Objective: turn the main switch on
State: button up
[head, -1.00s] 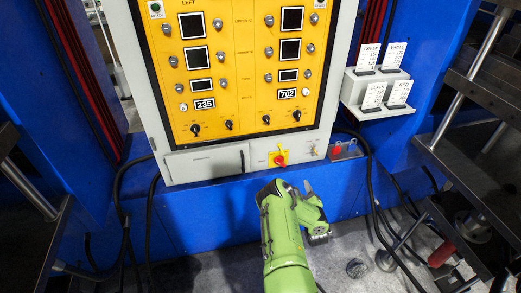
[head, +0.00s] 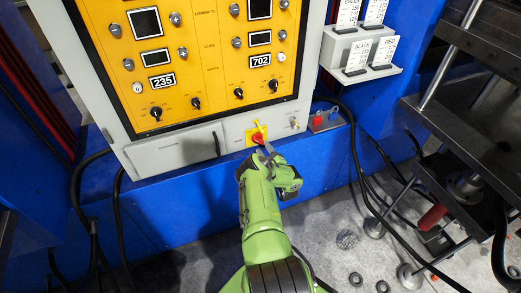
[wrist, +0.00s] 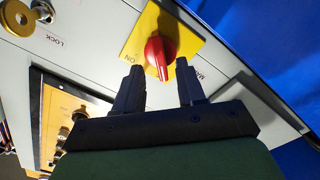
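The main switch is a red knob (wrist: 160,52) on a yellow plate (wrist: 183,32) marked "ON" in the wrist view. In the head view the red knob (head: 258,138) sits low on the grey front of the press cabinet, partly covered by my gripper. My gripper (wrist: 160,68) is open, with its two dark fingers spread. The knob's narrow end lies between the fingertips in the wrist view, with a gap visible on each side. I cannot tell how deep the fingers reach around it. In the head view my gripper (head: 266,150) is right at the switch.
A key lock (wrist: 42,12) marked "LOCK" is beside the switch. A yellow control panel (head: 200,80) with dials is above. A small box with a red button (head: 318,118) is to the right. A label shelf (head: 362,75) and metal racks (head: 470,120) stand further right.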

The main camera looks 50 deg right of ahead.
aim_at(260, 143)
jog(key=b+x, duration=0.1)
jog(key=x, duration=0.2)
jog(key=shift+w+f, duration=0.1)
jog(key=shift+f, duration=0.1)
jog(key=shift+w+d+r, duration=0.2)
jog(key=shift+w+d, duration=0.1)
jog(key=shift+w, duration=0.1)
grip_shut()
